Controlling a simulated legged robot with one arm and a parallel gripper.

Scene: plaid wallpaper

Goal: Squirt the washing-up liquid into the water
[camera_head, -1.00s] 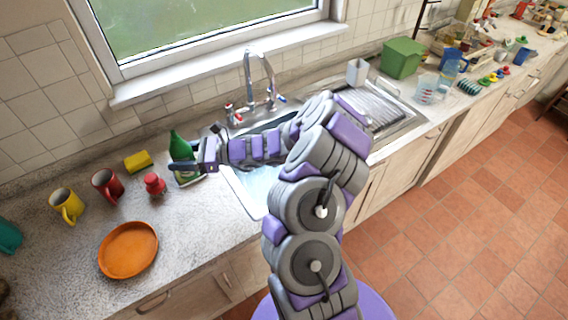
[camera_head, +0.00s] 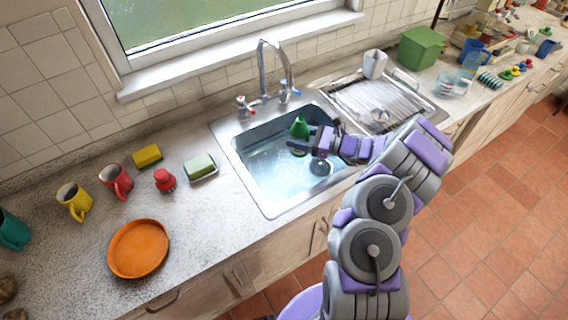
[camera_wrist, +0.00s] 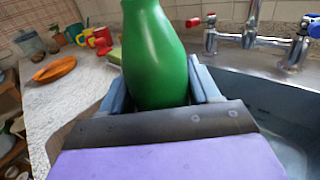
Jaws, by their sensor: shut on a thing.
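The green washing-up liquid bottle (camera_head: 299,127) is held by my gripper (camera_head: 300,144) over the sink. In the wrist view the bottle (camera_wrist: 155,55) stands upright between the two fingers of my gripper (camera_wrist: 158,92), which are shut on it. Its cap is out of the top of that view, and its lower part is hidden behind my gripper. The sink (camera_head: 246,172) holds clear bluish water (camera_head: 270,168), which lies below the bottle. I cannot tell how high the bottle is above the water.
The tap (camera_head: 264,70) stands behind the sink. A draining rack (camera_head: 350,100) is to its right.

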